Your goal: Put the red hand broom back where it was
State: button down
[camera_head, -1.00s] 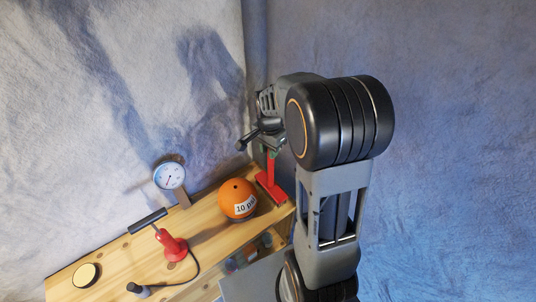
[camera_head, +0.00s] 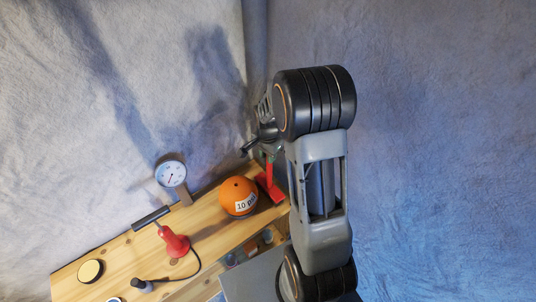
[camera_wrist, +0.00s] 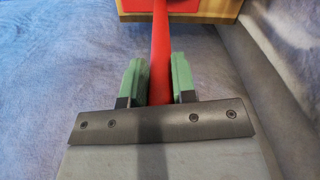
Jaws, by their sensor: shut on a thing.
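The red hand broom (camera_head: 269,187) is at the right end of the wooden bench (camera_head: 125,262) in the head view, behind and right of the orange ball. Its wider red part is low, with the handle rising to my gripper (camera_head: 266,145). In the wrist view, the red handle (camera_wrist: 160,42) runs between the green fingertips of my gripper (camera_wrist: 158,80), which is shut on it. The broom's far end overlaps the wooden edge at the top of that view. I cannot tell whether it touches the bench. My arm hides part of the gripper in the head view.
An orange ball (camera_head: 238,198) marked "10 p…" sits close to the broom. A dial gauge (camera_head: 171,174), a red-based tool with a dark handle (camera_head: 174,243), a cable and a round yellowish disc (camera_head: 90,271) are farther left. A wall stands behind the bench.

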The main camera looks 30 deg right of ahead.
jog(key=shift+f, duration=0.15)
jog(key=c, duration=0.9)
grip_release()
notch_tip(320, 180, up, 11)
jog(key=shift+a+r+b, duration=0.1)
jog(key=shift+r+b, duration=0.05)
jog(key=shift+b, duration=0.7)
jog(key=shift+s+a+r+n+t, duration=0.8)
jog(key=shift+s+a+n, duration=0.65)
jog(key=shift+s+n, duration=1)
jog(key=shift+s+a+r+n+t, duration=0.85)
jog(key=shift+s+a+n, duration=0.55)
jog(key=shift+s+n, duration=1.05)
jog(key=shift+s+a+r+n+t, duration=0.8)
jog(key=shift+s+a+n, duration=0.9)
jog(key=shift+s, duration=1.3)
jog(key=shift+d+r, duration=0.1)
jog(key=shift+d, duration=0.15)
